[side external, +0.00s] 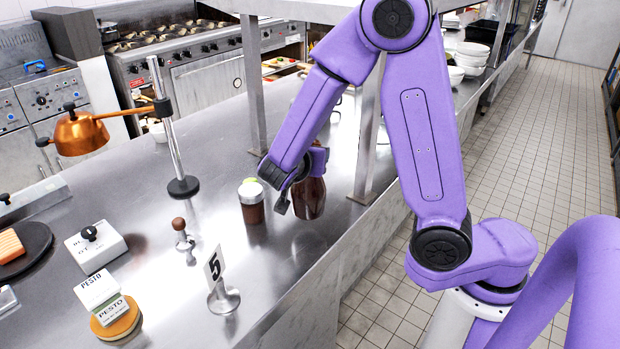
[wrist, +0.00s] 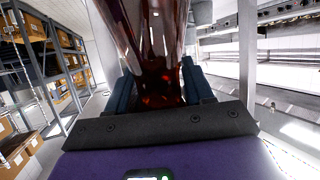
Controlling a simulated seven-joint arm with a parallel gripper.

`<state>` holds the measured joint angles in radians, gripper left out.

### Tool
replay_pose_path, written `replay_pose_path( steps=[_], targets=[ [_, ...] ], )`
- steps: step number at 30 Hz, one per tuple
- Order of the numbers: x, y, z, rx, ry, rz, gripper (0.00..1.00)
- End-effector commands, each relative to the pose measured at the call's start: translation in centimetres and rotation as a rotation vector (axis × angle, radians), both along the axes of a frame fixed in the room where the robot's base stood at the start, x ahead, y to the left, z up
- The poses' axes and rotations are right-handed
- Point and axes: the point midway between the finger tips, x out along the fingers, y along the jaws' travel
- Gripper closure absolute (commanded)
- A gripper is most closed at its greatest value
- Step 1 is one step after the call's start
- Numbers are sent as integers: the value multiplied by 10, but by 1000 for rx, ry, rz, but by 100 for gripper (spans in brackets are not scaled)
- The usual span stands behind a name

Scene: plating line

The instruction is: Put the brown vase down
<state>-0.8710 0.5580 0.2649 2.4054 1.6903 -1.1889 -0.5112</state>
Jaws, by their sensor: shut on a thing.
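The brown vase (side external: 309,198) is dark, glossy and reddish brown. In the side view it is partly hidden by my gripper (side external: 298,190), which is shut on it. In the wrist view the vase (wrist: 155,50) stands between the two fingers of my gripper (wrist: 158,88), with glass above them. The vase looks upright over the steel counter (side external: 340,222), near its front edge. I cannot tell whether its base touches the counter.
A brown jar with a pale lid (side external: 252,203) stands just left of the vase. A number 5 table sign (side external: 222,285), a small wooden-knobbed tool (side external: 183,240) and a copper lamp (side external: 80,135) stand further left. A steel post (side external: 368,140) rises right of the vase.

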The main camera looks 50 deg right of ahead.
Motion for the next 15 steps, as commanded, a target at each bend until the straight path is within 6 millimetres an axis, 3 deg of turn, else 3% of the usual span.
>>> replay_pose_path(
  steps=[15],
  targets=[
    [0,0,-40,0,0,1,100]
  ],
)
